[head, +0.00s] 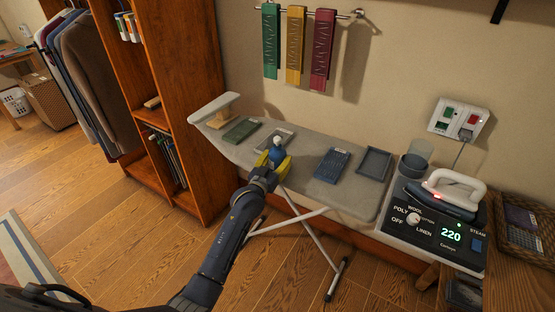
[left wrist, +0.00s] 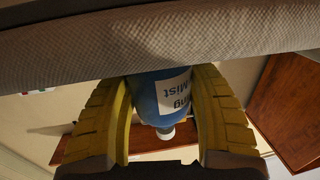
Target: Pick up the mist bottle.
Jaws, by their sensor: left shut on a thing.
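The mist bottle (head: 277,153) is small and blue with a white top, and stands about upright at the near edge of the ironing board (head: 252,158). My left gripper (head: 275,163) is shut on it, with yellow fingers on both sides. In the left wrist view the mist bottle (left wrist: 160,95) is upside down in the picture, with part of a white label reading "Mist" between the fingers. The ironing board's grey cover (left wrist: 200,38) fills the top of that view. I cannot tell whether the bottle's base still touches the board. My right gripper is not in view.
A wooden shelf unit (head: 185,90) stands left.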

